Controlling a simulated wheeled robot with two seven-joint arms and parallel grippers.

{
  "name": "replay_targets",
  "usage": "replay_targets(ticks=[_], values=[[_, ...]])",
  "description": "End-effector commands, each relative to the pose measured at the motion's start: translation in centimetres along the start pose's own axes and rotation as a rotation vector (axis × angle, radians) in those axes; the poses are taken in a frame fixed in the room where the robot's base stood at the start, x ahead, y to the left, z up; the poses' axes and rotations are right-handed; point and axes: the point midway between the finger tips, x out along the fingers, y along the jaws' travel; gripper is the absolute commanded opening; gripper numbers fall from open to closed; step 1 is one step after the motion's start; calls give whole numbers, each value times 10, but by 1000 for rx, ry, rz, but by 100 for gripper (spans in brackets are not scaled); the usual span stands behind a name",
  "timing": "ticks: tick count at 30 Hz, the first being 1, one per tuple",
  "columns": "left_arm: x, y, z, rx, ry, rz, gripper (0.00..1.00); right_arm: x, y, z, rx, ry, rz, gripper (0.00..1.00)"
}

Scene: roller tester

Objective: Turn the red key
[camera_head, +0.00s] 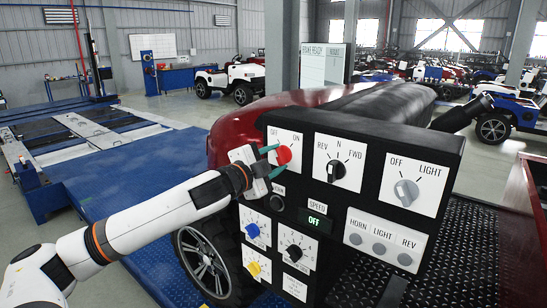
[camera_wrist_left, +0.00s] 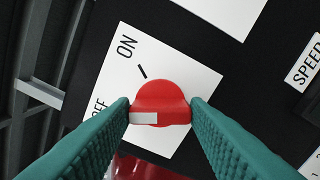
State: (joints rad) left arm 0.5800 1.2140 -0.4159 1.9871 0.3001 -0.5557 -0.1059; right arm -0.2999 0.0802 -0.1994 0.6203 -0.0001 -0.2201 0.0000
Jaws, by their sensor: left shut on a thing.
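The red key (camera_head: 284,155) is a round red knob on a white OFF/ON plate at the upper left of the black control panel. In the left wrist view the red key (camera_wrist_left: 160,95) has a white strip on its left part, on the side towards the partly hidden OFF label. The ON label (camera_wrist_left: 127,47) and a black tick are clear of it. My left gripper (camera_head: 272,160) reaches in from the left. Its green fingers (camera_wrist_left: 160,112) are shut on the key, one on each side. My right gripper is not in view.
A vehicle wheel (camera_head: 205,262) stands below my left arm.

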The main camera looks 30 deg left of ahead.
Motion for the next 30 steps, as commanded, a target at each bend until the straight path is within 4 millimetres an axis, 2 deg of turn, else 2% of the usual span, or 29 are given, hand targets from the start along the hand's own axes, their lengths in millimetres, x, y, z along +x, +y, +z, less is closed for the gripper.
replay_targets(ticks=[18,30], values=[[0,1,1,566,0,-3,19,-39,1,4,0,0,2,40],[0,-1,0,903,0,-2,19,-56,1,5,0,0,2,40]])
